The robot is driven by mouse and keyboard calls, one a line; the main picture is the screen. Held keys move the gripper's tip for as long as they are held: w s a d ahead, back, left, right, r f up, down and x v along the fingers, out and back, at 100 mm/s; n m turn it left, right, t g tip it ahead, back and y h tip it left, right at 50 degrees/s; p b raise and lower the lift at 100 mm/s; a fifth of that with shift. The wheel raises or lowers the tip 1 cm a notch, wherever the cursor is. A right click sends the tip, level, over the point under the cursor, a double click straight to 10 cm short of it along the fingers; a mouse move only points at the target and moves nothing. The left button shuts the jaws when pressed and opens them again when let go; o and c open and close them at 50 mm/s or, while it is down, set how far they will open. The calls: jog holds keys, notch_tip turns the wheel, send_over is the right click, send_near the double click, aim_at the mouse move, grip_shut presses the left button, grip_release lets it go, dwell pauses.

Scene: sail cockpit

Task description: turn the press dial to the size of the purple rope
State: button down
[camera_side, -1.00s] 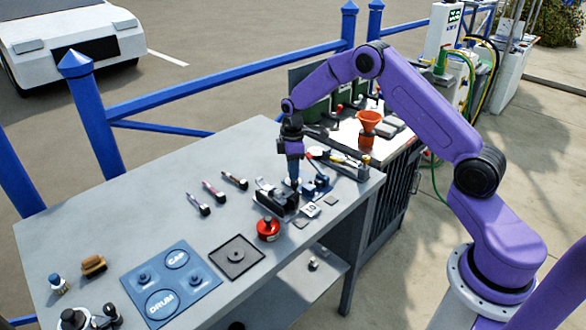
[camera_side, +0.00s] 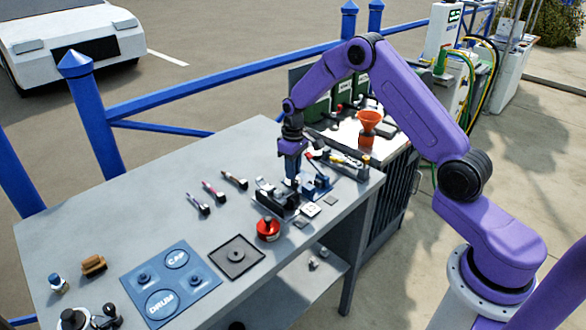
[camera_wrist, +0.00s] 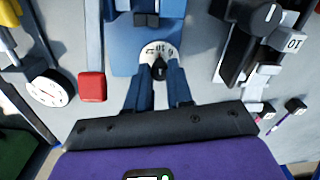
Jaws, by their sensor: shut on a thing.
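The blue press (camera_wrist: 147,25) stands on the workbench, and in the side view it (camera_side: 318,187) shows beside my gripper. Its dial (camera_wrist: 147,50) has a white face with dark numbers, with 10 and 12 readable, and a black knob (camera_wrist: 160,68). My gripper (camera_wrist: 160,76) is shut on the knob, one blue finger on each side. In the side view my gripper (camera_side: 291,182) points down at the press. Several short rope pieces with dark ends lie left of it; a purple one (camera_wrist: 281,121) shows at the right of the wrist view. Their sizes cannot be read.
A black fixture (camera_wrist: 240,45) stands close beside the press, with a tag marked 10 (camera_wrist: 293,43) near it. A red block-like handle (camera_wrist: 92,87) and a white round gauge (camera_wrist: 50,90) are on the other side. A red pot (camera_side: 268,229) stands in front. The bench's left middle is clear.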

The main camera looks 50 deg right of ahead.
jog(key=m, duration=0.5)
jog(key=shift+m, duration=2.5)
jog(key=c, duration=1)
grip_release()
notch_tip(320, 180, up, 18)
jog(key=shift+s+d+f, duration=0.15)
jog(key=shift+f, duration=0.1)
